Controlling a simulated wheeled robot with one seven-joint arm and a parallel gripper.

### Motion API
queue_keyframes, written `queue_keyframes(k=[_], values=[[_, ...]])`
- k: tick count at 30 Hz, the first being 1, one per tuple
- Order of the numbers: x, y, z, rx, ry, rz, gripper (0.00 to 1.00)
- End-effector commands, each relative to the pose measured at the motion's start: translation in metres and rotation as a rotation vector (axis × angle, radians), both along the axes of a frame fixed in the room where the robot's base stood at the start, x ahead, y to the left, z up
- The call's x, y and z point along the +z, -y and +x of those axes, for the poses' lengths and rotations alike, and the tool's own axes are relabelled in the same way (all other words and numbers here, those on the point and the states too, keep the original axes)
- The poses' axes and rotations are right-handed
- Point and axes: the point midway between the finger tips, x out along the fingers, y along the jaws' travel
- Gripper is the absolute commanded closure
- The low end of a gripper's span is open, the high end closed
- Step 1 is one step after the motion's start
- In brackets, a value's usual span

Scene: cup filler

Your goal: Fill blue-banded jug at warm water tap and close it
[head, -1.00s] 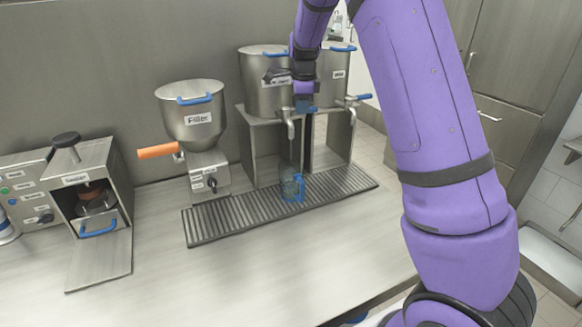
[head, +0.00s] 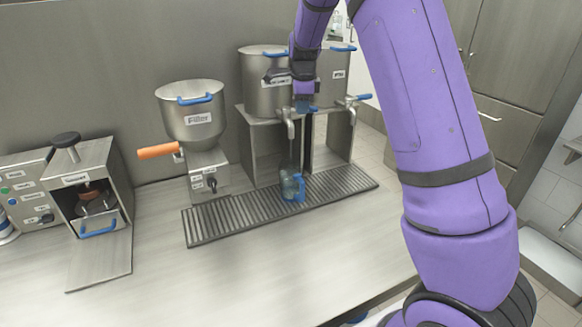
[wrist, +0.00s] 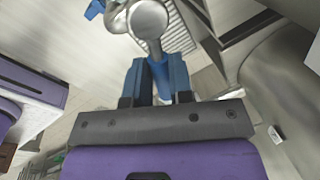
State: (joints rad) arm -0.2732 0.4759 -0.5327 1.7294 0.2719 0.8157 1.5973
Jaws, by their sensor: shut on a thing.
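A clear jug with a blue handle (head: 291,186) stands upright on the drip tray (head: 225,215), below the spout of the left tank's tap (head: 290,122). Pale blue liquid appears to fill much of it. My gripper (head: 304,104) is at the top of this tap, shut on its blue lever, which is mostly hidden by the fingers. In the wrist view my fingers (wrist: 155,78) are close together beside the round metal tap body (wrist: 149,20). A blue piece (wrist: 95,8), probably the jug's handle, shows beyond. The left tank's label is partly covered by my arm.
The filler hopper (head: 190,110) with an orange handle (head: 158,151) stands left. A sealing machine (head: 92,185) is at far left. The front counter is clear.

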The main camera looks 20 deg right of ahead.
Motion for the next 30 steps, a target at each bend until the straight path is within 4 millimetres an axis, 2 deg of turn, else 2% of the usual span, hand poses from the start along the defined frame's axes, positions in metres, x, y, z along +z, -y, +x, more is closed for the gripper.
queue_keyframes(k=[10,21,30], values=[[0.0,0.0,0.001,0.008,0.0,0.0,1.0],[0.0,0.004,0.013,0.287,0.0,0.001,1.0],[0.0,0.004,0.014,0.308,0.0,0.001,1.0]])
